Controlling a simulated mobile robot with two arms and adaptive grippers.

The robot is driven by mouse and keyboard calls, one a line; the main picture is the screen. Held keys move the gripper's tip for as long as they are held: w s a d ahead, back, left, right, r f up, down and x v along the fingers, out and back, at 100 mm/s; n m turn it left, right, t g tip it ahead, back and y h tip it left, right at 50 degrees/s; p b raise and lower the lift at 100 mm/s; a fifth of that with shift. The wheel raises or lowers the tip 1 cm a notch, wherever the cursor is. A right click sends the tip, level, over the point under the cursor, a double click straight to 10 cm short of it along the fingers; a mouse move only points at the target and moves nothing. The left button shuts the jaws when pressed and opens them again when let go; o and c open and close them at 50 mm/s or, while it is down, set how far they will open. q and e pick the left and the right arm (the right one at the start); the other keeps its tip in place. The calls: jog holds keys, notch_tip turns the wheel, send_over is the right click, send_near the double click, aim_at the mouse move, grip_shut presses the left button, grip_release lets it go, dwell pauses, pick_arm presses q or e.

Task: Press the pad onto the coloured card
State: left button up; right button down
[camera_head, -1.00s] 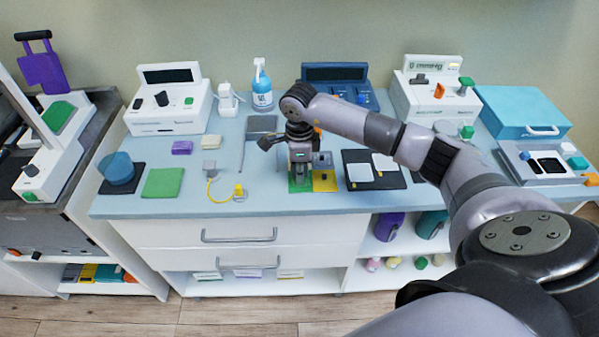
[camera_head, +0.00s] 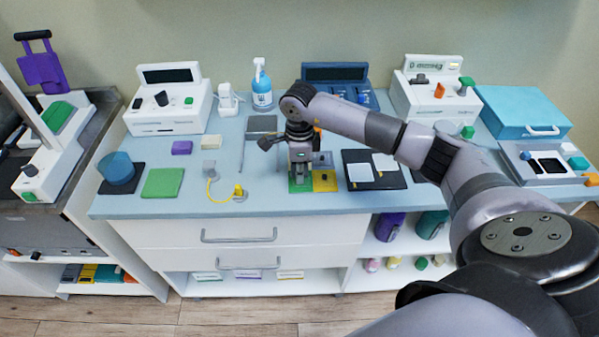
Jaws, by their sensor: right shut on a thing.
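A coloured card with a green part (camera_head: 300,187) and a yellow part (camera_head: 325,184) lies near the front edge of the bench, partly hidden by my right gripper. My right gripper (camera_head: 300,178) points down over the green part, low at the card. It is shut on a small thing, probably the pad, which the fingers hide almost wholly. I cannot tell whether that thing touches the card. My left gripper is not in view.
A black mat (camera_head: 360,181) with white cards lies right of the gripper. A grey block with a yellow cable (camera_head: 215,190), a green mat (camera_head: 163,183) and a blue round pot (camera_head: 118,170) lie left. White devices (camera_head: 168,105) and a spray bottle (camera_head: 262,90) stand behind.

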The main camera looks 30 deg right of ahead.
jog(key=c, duration=1.6)
grip_release()
jog(key=shift+r, duration=0.15)
jog(key=shift+r+p, duration=2.05)
jog(key=shift+r, duration=1.35)
